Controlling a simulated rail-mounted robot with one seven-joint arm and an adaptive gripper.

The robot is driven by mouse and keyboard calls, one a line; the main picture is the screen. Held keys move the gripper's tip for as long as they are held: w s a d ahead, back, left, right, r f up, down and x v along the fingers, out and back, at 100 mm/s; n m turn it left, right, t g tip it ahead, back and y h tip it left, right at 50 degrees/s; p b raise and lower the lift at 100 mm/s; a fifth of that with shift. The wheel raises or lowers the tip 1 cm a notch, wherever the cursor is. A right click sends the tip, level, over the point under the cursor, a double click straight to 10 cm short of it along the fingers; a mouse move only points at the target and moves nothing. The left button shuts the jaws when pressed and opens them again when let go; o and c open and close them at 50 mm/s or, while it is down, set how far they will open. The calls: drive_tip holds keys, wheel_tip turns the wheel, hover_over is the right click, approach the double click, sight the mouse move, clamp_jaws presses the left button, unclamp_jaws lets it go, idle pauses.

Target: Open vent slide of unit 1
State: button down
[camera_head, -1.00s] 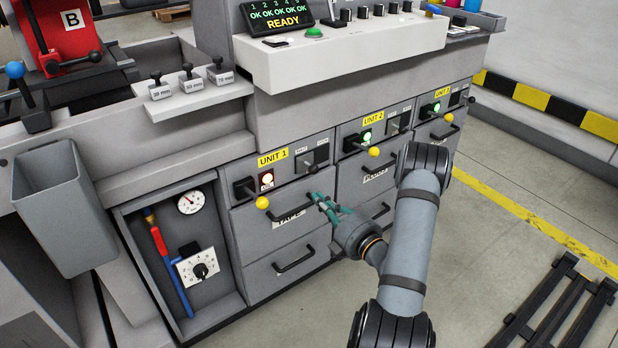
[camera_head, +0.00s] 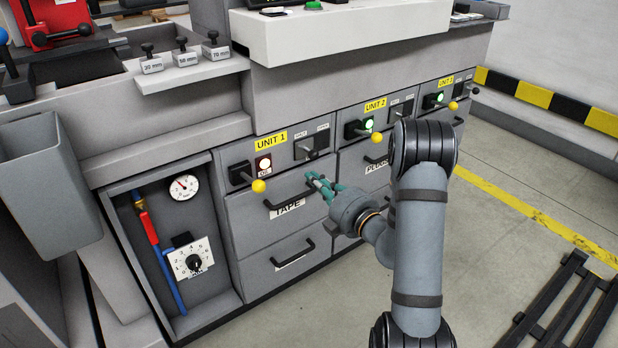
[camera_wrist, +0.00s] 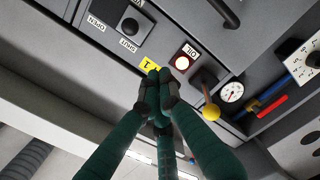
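The vent slide of unit 1 (camera_head: 312,153) is a dark knob on a small panel right of the yellow UNIT 1 label (camera_head: 271,142). In the wrist view its round knob (camera_wrist: 131,25) sits on a dark plate beside OPEN and SHUT labels. My gripper (camera_head: 314,178) has teal fingers and is just below the slide, in front of the TAPE drawer. In the wrist view its fingertips (camera_wrist: 158,88) are together with nothing visible between them, and they partly hide the yellow label (camera_wrist: 150,66).
A yellow-balled lever (camera_head: 259,186) and a lit OIL lamp (camera_head: 263,163) are left of the slide. The TAPE drawer handle (camera_head: 288,203) sticks out below. Units 2 and 3 have similar levers to the right. A gauge (camera_head: 183,187) is in the left recess.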

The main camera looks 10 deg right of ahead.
sight(310, 152)
drive_tip(key=w+f, duration=0.1)
drive_tip(key=w, duration=0.8)
drive_tip(key=shift+w+d, duration=0.15)
drive_tip(key=shift+d, duration=0.05)
